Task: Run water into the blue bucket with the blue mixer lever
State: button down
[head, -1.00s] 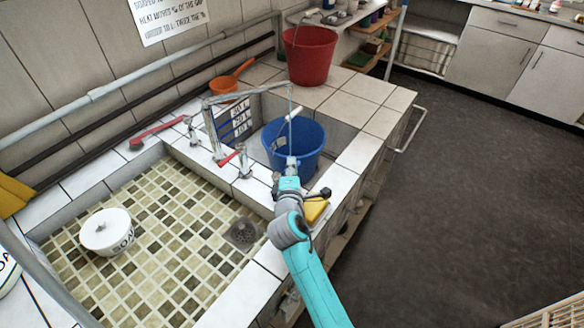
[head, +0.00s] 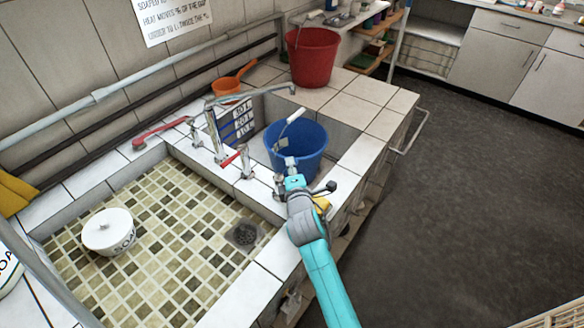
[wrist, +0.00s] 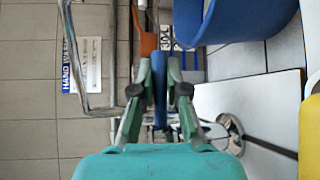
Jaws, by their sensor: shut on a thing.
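The blue bucket (head: 315,148) stands upright in the small basin, under the tip of the long metal spout (head: 258,93). No water stream shows below the spout now. The water level inside the bucket cannot be made out. In the head view my gripper (head: 291,163) is at the bucket's near side, and the arm hides the lever. In the wrist view my gripper (wrist: 159,90) is shut on the blue mixer lever (wrist: 159,72), which stands between the fingers. The bucket also shows at the top of the wrist view (wrist: 245,15).
A litre scale plate (head: 238,122) is behind the bucket. A red bucket (head: 311,58) and orange dipper (head: 230,86) stand on the back ledge. A white soap pot (head: 108,232) is in the tiled basin.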

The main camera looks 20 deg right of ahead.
jog(key=c, duration=1.2)
grip_release()
jog(key=v, duration=1.2)
jog(key=shift+s+f, duration=0.1)
